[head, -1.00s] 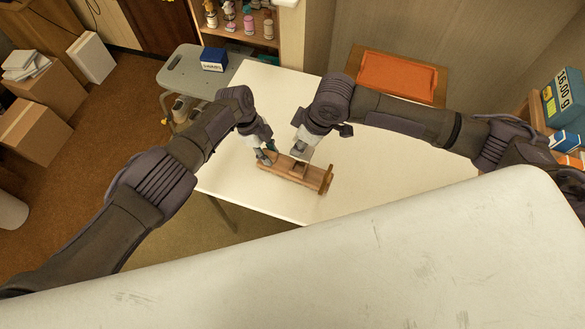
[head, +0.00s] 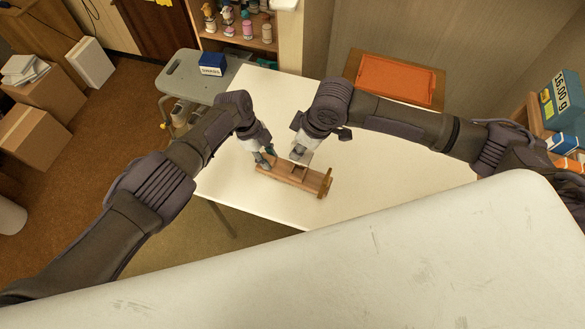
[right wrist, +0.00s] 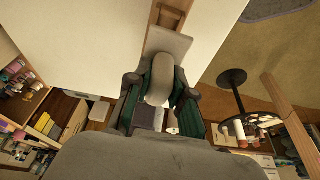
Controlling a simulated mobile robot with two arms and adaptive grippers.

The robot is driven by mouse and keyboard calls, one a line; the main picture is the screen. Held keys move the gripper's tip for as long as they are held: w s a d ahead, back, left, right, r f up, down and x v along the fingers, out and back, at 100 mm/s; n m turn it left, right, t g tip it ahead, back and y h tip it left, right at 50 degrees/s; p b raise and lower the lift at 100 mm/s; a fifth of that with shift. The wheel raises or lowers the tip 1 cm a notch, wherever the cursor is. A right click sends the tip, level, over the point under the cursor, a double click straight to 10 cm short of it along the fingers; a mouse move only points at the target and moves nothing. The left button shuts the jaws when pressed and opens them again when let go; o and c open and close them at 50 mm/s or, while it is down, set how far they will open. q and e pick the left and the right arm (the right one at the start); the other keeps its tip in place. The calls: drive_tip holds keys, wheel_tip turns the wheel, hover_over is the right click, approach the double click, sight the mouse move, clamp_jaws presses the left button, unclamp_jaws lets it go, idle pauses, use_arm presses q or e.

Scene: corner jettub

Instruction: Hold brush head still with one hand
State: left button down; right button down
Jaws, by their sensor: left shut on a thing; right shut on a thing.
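A long brown wooden piece (head: 312,182), which I take to be the brush head, lies on the white table (head: 400,165). It has a raised crosspiece at its right end. My left gripper (head: 266,160) is shut at the piece's left end; its fingers partly hide that end. My right gripper (head: 300,155) is over the piece's middle, shut on a grey scraper-like tool. In the right wrist view, the tool (right wrist: 161,78) has a rounded handle between the fingers and a flat plate beyond. The plate overlaps the wood; I cannot tell whether they touch.
A blue box (head: 212,65) is on a grey stool (head: 185,78) at the back left. A pale scuffed surface (head: 400,250) fills the front. The table's right part is clear.

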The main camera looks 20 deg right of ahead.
idle(0.4)
hover_over(299, 174)
drive_tip(key=shift+a+f, duration=0.1)
drive_tip(key=shift+f, duration=2.75)
drive_tip(key=shift+f, duration=1.2)
drive_tip(key=c, duration=0.9)
unclamp_jaws()
drive_tip(key=shift+c, duration=0.2)
drive_tip(key=shift+r, duration=0.1)
drive_tip(key=v, duration=1.2)
